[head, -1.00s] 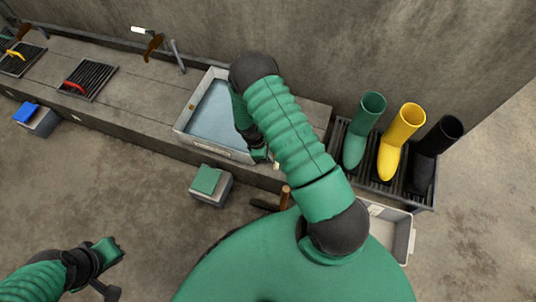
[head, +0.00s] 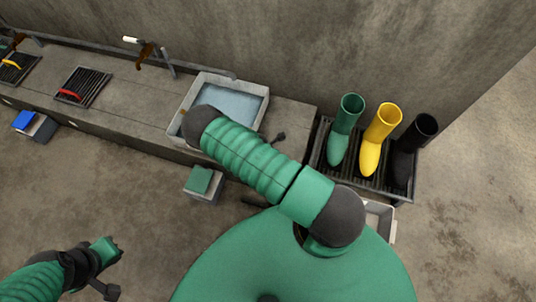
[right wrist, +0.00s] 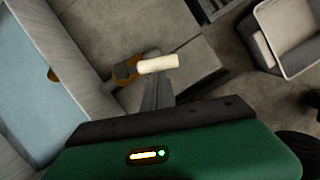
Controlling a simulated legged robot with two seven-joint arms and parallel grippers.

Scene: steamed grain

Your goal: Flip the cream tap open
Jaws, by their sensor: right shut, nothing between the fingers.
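In the right wrist view a cream tap handle (right wrist: 158,64) lies roughly crosswise on a brown tap body (right wrist: 124,72), beside the water basin. My right gripper (right wrist: 160,80) is shut and empty. Its dark fingertips are right at the handle's near side; I cannot tell whether they touch it.
The water basin (head: 263,104) stands on a concrete ledge (head: 130,98). Another pale-handled tap (head: 131,40) is on the wall. Green, yellow and black boots stand on a rack (head: 322,150) at right. A box with a green cloth (head: 200,180) sits on the floor. Open floor lies at left.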

